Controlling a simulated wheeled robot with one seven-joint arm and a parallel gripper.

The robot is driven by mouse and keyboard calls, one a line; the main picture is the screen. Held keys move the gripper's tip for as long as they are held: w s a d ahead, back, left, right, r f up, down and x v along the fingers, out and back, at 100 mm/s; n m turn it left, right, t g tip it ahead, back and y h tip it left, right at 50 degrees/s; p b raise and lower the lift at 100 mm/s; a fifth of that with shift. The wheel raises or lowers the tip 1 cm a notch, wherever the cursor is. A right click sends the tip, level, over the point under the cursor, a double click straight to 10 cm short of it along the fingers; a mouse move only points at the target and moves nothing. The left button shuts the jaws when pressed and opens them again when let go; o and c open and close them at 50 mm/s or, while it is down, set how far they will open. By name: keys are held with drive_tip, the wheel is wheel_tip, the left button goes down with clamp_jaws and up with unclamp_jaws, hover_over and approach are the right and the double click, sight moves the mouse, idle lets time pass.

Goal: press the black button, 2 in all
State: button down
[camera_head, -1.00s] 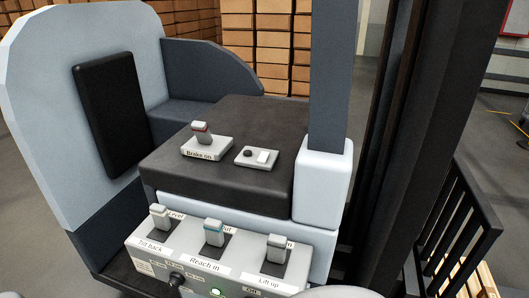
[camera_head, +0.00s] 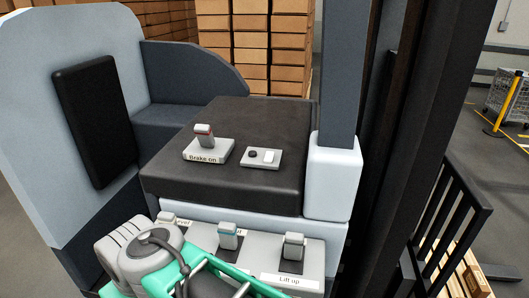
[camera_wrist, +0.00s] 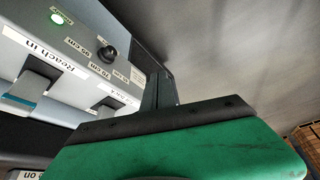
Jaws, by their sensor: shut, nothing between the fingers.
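A black round button (camera_head: 253,154) sits on a small light grey plate beside a white switch (camera_head: 269,157), on top of the dark console (camera_head: 270,186). It looks unobstructed in the head view. My green and grey arm (camera_head: 165,262) covers the lower left of the lever panel in the head view; my gripper is hidden there. In the wrist view my gripper (camera_wrist: 159,78) points past the lever panel with its dark fingers together and empty.
The brake lever (camera_head: 204,136), labelled "Brake on", stands left of the button. The lever panel carries several grey levers, such as the "Lift up" one (camera_head: 293,246). A light blue post base (camera_head: 333,176) rises on the right. The console top is otherwise clear.

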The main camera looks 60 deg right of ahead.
drive_tip(key=w+d+r+m+t, duration=0.2)
drive_tip(key=w+d+r+m, duration=0.3)
drive_tip(key=w+d+r, duration=0.5)
wheel_tip(320, 180, up, 12)
drive_tip(key=m+t+h, duration=0.1)
drive_tip(key=m+h, duration=0.4)
drive_tip(key=m, duration=0.5)
hover_over(254, 154)
drive_tip(key=shift+w+d, duration=0.1)
wheel_tip(254, 154, down, 8)
drive_tip(key=b, duration=0.8)
drive_tip(key=shift+r, duration=0.2)
drive_tip(key=shift+f+b, duration=0.45)
drive_tip(key=shift+f, duration=0.1)
